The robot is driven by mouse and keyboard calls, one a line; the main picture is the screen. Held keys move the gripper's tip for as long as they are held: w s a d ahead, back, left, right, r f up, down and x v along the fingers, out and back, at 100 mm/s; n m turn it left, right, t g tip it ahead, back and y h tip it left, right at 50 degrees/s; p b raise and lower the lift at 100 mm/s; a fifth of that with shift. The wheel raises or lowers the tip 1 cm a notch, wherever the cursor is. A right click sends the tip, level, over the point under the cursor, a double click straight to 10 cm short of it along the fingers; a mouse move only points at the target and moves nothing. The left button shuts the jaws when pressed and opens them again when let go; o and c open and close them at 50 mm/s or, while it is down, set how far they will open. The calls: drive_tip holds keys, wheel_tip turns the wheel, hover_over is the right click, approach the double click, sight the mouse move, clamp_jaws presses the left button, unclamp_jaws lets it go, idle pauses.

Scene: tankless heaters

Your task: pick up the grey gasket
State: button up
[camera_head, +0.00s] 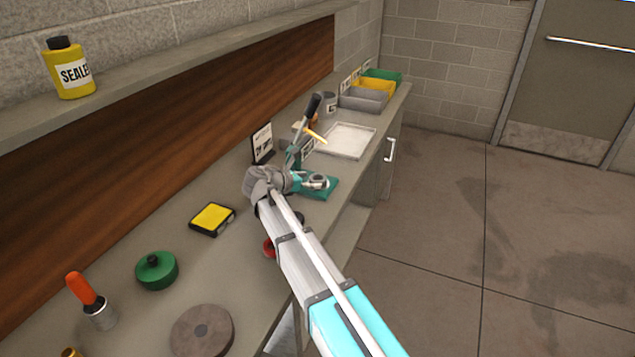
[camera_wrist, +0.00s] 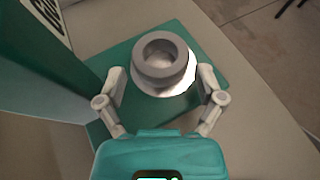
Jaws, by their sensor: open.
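The grey gasket (camera_wrist: 147,69), a thick ring with a round hole, sits on top of a white round seat (camera_wrist: 172,92) in the wrist view. The seat stands on a green base plate (camera_wrist: 212,98). My gripper (camera_wrist: 161,82) is open, with one finger on each side of the seat and gasket. Nothing is gripped. In the head view my gripper (camera_head: 316,182) is over the green base plate (camera_head: 325,192), and the gasket is too small there to tell apart from the fingers.
A green press with a dark-handled lever (camera_head: 313,105) rises just behind the plate. A white tray (camera_head: 347,140) and coloured bins (camera_head: 363,99) lie farther back. A yellow pad (camera_head: 212,217), green disc (camera_head: 157,271) and brown disc (camera_head: 203,331) lie nearer on the bench.

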sight(314, 179)
drive_tip(key=shift+x, duration=0.9)
drive_tip(key=shift+d, duration=0.1)
drive_tip(key=c, duration=0.9)
drive_tip(key=shift+r, duration=0.1)
drive_tip(key=shift+r, duration=0.15)
wheel_tip(314, 179, up, 3)
drive_tip(key=p, duration=0.3)
drive_tip(key=s+d+r+p, duration=0.9)
drive_tip(key=s, duration=0.1)
drive_tip(key=shift+s+r+p, duration=0.25)
drive_tip(key=shift+r+p, duration=0.05)
drive_tip(key=shift+p, duration=0.1)
